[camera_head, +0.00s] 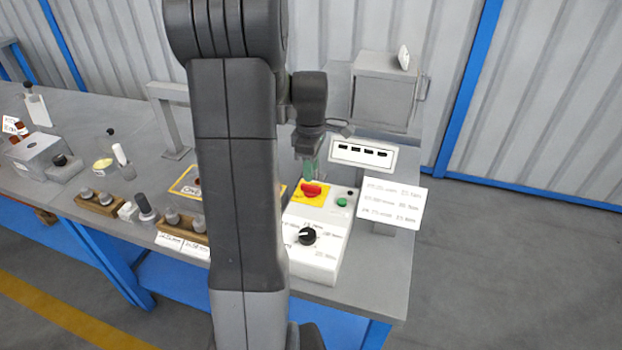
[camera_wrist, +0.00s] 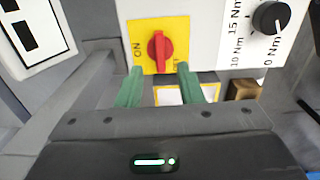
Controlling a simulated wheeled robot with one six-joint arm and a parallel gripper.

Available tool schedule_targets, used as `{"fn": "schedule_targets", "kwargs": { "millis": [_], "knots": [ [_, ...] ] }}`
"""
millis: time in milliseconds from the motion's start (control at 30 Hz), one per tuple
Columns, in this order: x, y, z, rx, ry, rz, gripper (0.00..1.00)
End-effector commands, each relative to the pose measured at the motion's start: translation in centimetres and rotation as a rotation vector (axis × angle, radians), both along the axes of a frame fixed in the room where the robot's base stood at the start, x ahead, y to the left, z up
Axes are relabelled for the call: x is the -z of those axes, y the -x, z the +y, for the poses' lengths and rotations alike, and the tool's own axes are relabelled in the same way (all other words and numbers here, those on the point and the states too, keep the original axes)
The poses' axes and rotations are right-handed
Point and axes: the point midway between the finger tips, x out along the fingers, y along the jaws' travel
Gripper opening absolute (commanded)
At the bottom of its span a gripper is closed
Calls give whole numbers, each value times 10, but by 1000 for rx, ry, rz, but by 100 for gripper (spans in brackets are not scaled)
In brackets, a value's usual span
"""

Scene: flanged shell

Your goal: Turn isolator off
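The isolator is a red rotary handle (camera_wrist: 160,51) on a yellow plate (camera_wrist: 143,26), on the white control box. In the wrist view the handle stands along the picture's vertical, between the ON label at left and a partly hidden label at right. In the head view the red handle (camera_head: 312,189) sits on the box's upper left, just below my gripper (camera_head: 311,172). My gripper (camera_wrist: 157,78) has two green fingers, spread apart, with nothing between them. In the wrist view their tips lie at the plate's lower edge, on either side of the handle's lower end.
The white box (camera_head: 309,265) also carries a black dial (camera_head: 307,236) and a green button (camera_head: 342,202). A white sign (camera_head: 391,204) stands at its right. A display panel (camera_head: 363,154) and a grey cabinet (camera_head: 383,97) are behind. Several small items fill the bench to the left.

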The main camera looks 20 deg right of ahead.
Motion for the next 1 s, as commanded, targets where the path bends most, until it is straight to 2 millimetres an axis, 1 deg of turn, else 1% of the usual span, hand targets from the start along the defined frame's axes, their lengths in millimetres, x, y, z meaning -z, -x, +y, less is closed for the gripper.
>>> {"fn": "schedule_targets", "kwargs": {
  "millis": [33, 200, 300, 400, 533, 800, 933, 1000],
  "knots": [
    [-14, -1, 0, 0, 2, -6, 34],
    [-50, -1, 0, -1, 2, -4, 34],
    [-65, -1, 0, -1, 1, -3, 34],
    [-75, -1, 0, -1, 1, -3, 34],
    [-80, 0, 0, -1, 1, -1, 34],
    [-81, 0, 0, -1, 0, 0, 34],
    [-77, 0, 0, -1, -1, 1, 34],
    [-70, 0, 0, -1, -1, 2, 34]
  ]
}}
